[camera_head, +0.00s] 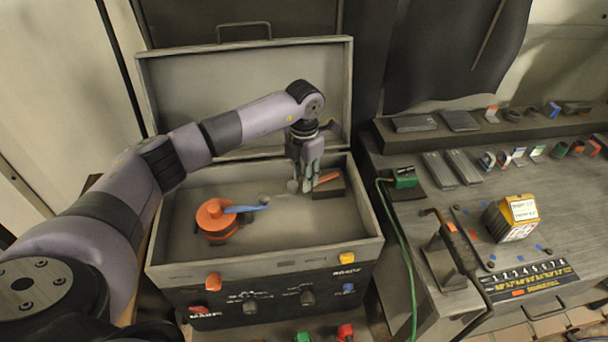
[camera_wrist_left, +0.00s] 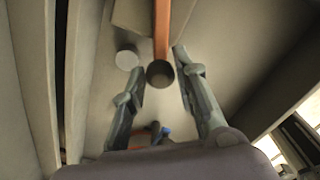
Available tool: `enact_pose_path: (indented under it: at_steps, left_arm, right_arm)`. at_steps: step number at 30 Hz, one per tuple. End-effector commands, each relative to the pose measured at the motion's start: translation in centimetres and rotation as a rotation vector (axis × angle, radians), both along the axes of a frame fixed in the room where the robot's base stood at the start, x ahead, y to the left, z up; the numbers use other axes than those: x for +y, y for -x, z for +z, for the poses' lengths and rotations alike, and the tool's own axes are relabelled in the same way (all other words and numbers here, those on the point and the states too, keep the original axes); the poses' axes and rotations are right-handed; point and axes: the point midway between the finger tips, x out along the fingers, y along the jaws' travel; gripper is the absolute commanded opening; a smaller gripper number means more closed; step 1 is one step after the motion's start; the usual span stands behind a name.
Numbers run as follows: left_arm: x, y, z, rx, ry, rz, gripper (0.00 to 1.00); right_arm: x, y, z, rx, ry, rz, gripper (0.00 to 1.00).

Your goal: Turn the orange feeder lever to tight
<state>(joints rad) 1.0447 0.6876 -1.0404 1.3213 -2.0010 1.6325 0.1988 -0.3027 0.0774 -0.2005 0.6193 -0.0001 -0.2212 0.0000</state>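The orange lever (camera_head: 327,178) lies beside a dark block (camera_head: 329,189) at the right inside the open case. In the left wrist view it is a straight orange bar (camera_wrist_left: 162,28) running to a dark round piece (camera_wrist_left: 160,74). My left gripper (camera_head: 300,187) points down into the case at the lever's left end. In the left wrist view its two fingers (camera_wrist_left: 158,62) are apart, one on each side of the dark round piece; I cannot tell whether they touch it. No tight marking is readable. My right gripper is not in view.
An orange round part (camera_head: 215,217) with a blue handle (camera_head: 244,209) stands left in the case. The raised lid (camera_head: 190,95) is behind my arm. The case walls are close around the gripper. A workbench (camera_head: 400,240) with a green cable (camera_head: 402,250) stands right.

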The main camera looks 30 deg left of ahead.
Motion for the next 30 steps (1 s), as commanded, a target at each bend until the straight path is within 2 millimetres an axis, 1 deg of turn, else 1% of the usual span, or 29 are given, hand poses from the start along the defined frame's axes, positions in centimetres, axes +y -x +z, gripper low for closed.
enact_pose_path:
  at_steps: [1, 11, 30]
  left_arm:
    - [0.0, -0.01, 0.02, 0.0, 0.0, 0.0, 0.21]
    - [0.01, 0.0, 0.04, 0.0, 0.0, 0.0, 0.0]
    - [0.04, -0.11, -0.02, 0.0, 0.0, 0.015, 0.0]
  right_arm:
    - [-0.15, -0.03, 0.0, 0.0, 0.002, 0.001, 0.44]
    - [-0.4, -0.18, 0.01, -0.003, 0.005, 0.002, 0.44]
    - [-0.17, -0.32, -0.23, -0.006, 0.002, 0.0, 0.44]
